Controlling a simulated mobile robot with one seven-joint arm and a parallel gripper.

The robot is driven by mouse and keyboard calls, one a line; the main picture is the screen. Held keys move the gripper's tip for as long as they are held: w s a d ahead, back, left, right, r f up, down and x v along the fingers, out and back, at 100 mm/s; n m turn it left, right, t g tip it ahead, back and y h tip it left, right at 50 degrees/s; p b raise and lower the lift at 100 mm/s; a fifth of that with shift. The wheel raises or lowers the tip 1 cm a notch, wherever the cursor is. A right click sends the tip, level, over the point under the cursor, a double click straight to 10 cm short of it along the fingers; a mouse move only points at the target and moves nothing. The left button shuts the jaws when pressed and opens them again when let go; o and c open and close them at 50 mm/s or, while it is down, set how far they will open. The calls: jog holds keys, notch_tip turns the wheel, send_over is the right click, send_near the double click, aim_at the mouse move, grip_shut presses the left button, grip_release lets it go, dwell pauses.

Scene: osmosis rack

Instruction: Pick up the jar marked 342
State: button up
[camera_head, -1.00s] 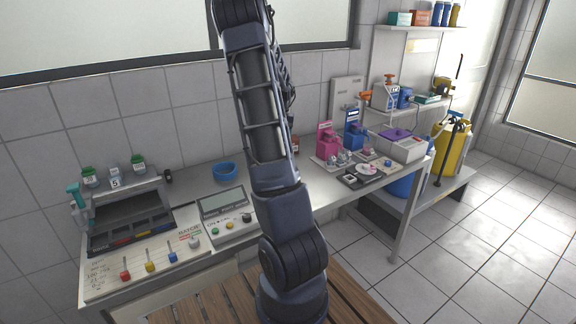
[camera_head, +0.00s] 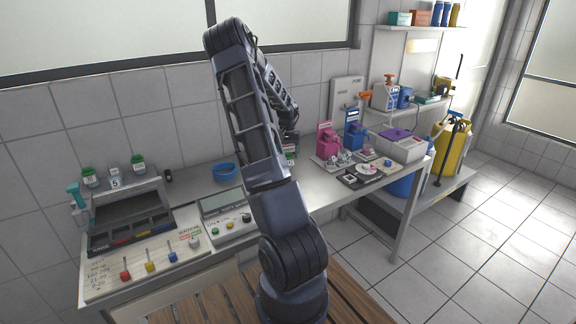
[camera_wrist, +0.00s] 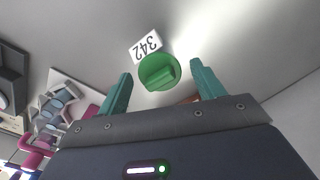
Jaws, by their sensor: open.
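The jar marked 342 has a round green lid (camera_wrist: 160,72) and a white label (camera_wrist: 145,46) in the wrist view. The label's number appears turned in the picture. My gripper (camera_wrist: 162,78) is open, with its two teal fingers apart on the left and right of the lid. The lid shows between the fingers, and no contact is visible. In the head view, a small labelled container (camera_head: 290,158) shows beside my arm on the bench, partly hidden; I cannot read its label there.
Pink (camera_head: 327,142) and blue (camera_head: 353,136) dispensers stand right of my arm.

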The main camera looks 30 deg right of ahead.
notch_tip(320, 180, down, 5)
jog(key=shift+s, duration=0.1)
dwell(0.3)
jog(key=c, duration=1)
